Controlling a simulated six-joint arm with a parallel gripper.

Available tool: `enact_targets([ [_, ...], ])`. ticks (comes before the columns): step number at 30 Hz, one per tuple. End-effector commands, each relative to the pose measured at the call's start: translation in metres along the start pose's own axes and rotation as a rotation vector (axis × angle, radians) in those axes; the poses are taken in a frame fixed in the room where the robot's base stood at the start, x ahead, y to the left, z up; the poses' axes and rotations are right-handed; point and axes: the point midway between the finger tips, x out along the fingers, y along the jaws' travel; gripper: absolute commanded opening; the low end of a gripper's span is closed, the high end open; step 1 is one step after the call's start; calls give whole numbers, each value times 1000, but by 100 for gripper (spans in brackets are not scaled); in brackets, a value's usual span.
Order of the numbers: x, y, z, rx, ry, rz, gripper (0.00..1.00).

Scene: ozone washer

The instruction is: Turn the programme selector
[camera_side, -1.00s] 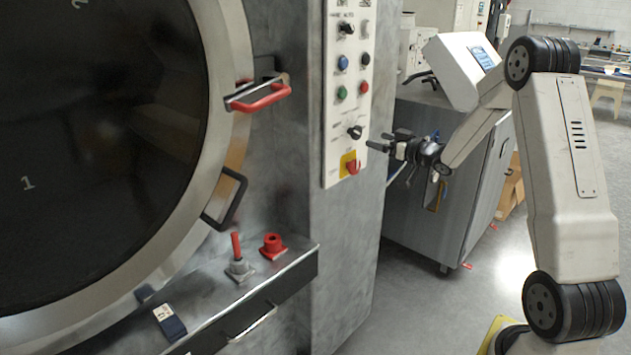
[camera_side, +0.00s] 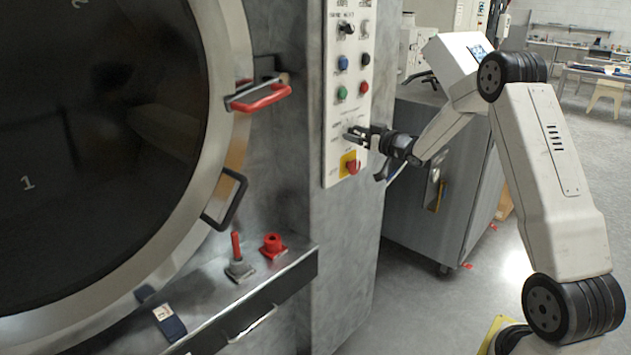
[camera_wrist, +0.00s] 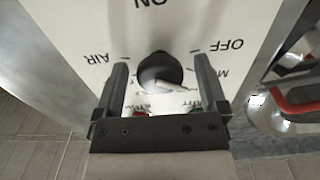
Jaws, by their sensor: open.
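The selector is a dark round knob (camera_wrist: 157,64) with a pale pointer bar, on the white control panel (camera_side: 333,105). In the wrist view it sits between my two fingers, with a gap on each side. Labels around it read ON, OFF and AIR; others are partly hidden by the fingers. My gripper (camera_side: 350,134) is open at the panel, one finger to either side of the knob. In the side view the gripper hides most of the knob, so contact cannot be told there.
A red knob on a yellow plate (camera_side: 350,167) sits just below my gripper. Blue, green, red and black controls are above it. The washer's red door handle (camera_side: 262,98) is to the left. A grey cabinet (camera_side: 410,180) stands behind my arm.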

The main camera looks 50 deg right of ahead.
Motion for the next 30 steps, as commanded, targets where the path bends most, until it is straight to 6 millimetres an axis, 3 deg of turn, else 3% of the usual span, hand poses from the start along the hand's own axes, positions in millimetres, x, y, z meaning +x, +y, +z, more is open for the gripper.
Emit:
enact_targets([
  [2, 0, 0, 0, 0, 0, 0, 92],
  [3, 0, 0, 0, 0, 0, 0, 86],
  [11, 0, 0, 0, 0, 0, 0, 3],
  [20, 0, 0, 0, 25, 0, 0, 2],
  [30, 0, 0, 0, 189, 0, 0, 2],
])
